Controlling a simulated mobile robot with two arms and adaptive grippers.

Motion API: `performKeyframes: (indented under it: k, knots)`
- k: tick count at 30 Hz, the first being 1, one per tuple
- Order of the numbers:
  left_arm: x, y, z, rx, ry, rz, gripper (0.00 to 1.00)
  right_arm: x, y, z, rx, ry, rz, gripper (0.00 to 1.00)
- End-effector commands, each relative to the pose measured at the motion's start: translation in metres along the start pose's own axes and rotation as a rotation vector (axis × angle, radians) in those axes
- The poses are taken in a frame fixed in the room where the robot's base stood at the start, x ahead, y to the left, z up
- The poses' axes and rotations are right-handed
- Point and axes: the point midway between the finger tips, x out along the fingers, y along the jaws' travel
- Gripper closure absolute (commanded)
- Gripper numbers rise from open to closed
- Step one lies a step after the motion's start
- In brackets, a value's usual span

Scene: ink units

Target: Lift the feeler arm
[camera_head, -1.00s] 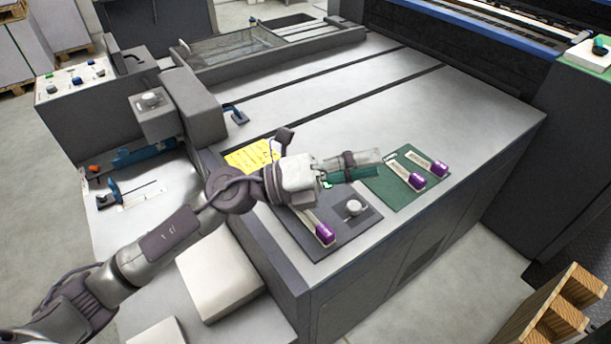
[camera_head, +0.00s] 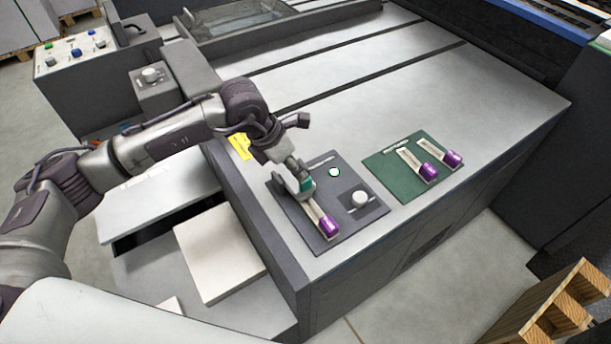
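A dark grey panel (camera_head: 345,230) on the near corner of the machine top carries a pale lever with a purple end (camera_head: 328,225). The purple end lies low, toward the machine's front edge. A green panel (camera_head: 376,172) to its right carries two similar levers with purple ends (camera_head: 428,172) (camera_head: 452,158). The labels are too small to read, so I cannot tell which lever is named the feeler arm. My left gripper (camera_head: 304,196) points down at the upper part of the grey panel's lever. It partly hides that lever, and contact and finger opening are unclear. My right gripper is out of view.
The grey panel also has a white knob (camera_head: 360,198) and a round green-white light (camera_head: 334,172). A yellow label (camera_head: 240,147) is partly behind my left arm. A knob box (camera_head: 150,76) stands at left. The machine top beyond the panels is clear.

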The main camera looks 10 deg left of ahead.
Motion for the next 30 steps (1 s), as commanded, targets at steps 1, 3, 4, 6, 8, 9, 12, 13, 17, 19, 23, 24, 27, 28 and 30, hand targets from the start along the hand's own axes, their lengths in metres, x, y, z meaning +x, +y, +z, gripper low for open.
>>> performKeyframes:
  k: [1,3,4,6,8,9,12,13,17,19,23,24,27,28,30]
  knots:
    - [0.01,-0.002,0.0,0.0,0.003,-0.003,0.6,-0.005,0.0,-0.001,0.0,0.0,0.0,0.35]
    - [0.024,-0.002,0.001,-0.002,0.002,-0.004,0.6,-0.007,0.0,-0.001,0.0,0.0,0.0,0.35]
    - [0.029,-0.002,0.0,-0.001,0.002,-0.004,0.6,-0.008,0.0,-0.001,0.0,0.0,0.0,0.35]
    - [0.04,-0.002,0.0,0.0,0.001,-0.003,0.6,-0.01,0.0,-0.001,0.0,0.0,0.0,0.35]
    - [0.049,-0.001,0.001,0.0,0.0,-0.002,0.6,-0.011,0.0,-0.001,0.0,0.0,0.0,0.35]
    - [0.053,-0.001,0.0,0.0,0.0,-0.003,0.6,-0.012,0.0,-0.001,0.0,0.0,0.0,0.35]
    - [0.061,-0.001,0.001,0.0,-0.001,-0.003,0.6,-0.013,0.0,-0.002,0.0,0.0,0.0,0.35]
    - [0.062,-0.001,0.001,0.0,-0.001,-0.003,0.6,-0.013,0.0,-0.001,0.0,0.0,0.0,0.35]
    - [0.065,-0.001,0.0,0.001,-0.002,-0.001,0.6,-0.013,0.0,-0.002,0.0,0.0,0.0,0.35]
    - [0.066,-0.001,0.0,0.001,-0.002,-0.001,0.6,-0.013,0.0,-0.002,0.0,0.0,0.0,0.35]
    - [0.065,-0.001,0.0,0.001,-0.002,-0.001,0.62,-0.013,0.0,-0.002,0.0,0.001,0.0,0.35]
    - [0.065,-0.001,0.0,0.001,-0.002,-0.001,0.69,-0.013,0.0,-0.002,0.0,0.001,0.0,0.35]
    - [0.065,-0.001,0.0,0.001,-0.002,-0.001,0.85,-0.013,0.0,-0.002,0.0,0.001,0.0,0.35]
    - [0.065,-0.001,0.0,0.001,-0.002,-0.001,0.9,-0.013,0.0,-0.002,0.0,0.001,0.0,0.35]
    - [0.065,-0.001,0.0,0.001,-0.002,-0.001,1.0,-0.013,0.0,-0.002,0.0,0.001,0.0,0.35]
